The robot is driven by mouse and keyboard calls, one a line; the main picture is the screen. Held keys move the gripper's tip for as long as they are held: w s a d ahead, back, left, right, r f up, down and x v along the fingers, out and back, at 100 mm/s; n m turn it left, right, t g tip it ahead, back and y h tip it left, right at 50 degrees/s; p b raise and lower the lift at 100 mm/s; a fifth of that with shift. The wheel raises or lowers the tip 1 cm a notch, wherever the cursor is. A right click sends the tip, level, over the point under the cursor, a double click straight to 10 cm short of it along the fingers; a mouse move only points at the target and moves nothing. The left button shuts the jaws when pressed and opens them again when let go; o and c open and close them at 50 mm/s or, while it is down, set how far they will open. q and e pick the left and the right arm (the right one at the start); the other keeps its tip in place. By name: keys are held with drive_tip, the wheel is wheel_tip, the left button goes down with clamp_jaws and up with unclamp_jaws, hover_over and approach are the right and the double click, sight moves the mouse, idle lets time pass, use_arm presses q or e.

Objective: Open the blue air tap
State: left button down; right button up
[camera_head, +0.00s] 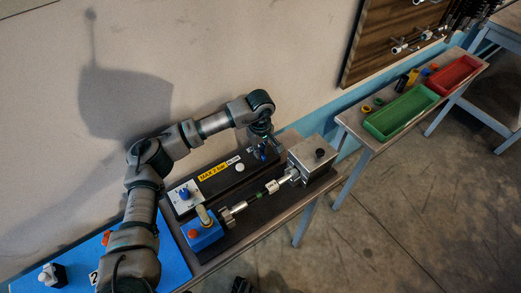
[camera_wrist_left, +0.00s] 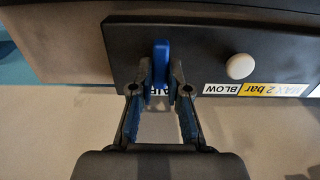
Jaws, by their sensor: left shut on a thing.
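The blue air tap (camera_wrist_left: 161,58) is a narrow blue lever on a dark panel, seen in the left wrist view. It stands upright in that picture, across the panel's long edge, with a partly covered label at its lower end. My left gripper (camera_wrist_left: 161,78) has one finger on each side of the lever and is shut on it. In the head view my left gripper (camera_head: 263,147) is at the far right end of the dark panel (camera_head: 222,189), and the tap is mostly hidden there.
A white button (camera_wrist_left: 240,66) and a yellow "MAX 2 bar" label (camera_wrist_left: 268,90) sit beside the tap. A metal box (camera_head: 313,157), a shaft assembly (camera_head: 258,193) and a blue block (camera_head: 202,232) stand in front. Green (camera_head: 401,113) and red (camera_head: 455,75) trays lie right.

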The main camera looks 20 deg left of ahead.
use_arm(q)
drive_tip(key=c, duration=1.4)
unclamp_jaws()
drive_tip(key=shift+w+a+r, duration=0.1)
drive_tip(key=shift+c, duration=0.2)
drive_tip(key=o, duration=0.3)
drive_tip(key=shift+w, duration=0.1)
drive_tip(key=shift+r, duration=0.15)
wheel_tip(320, 180, up, 11)
drive_tip(key=shift+r, duration=0.15)
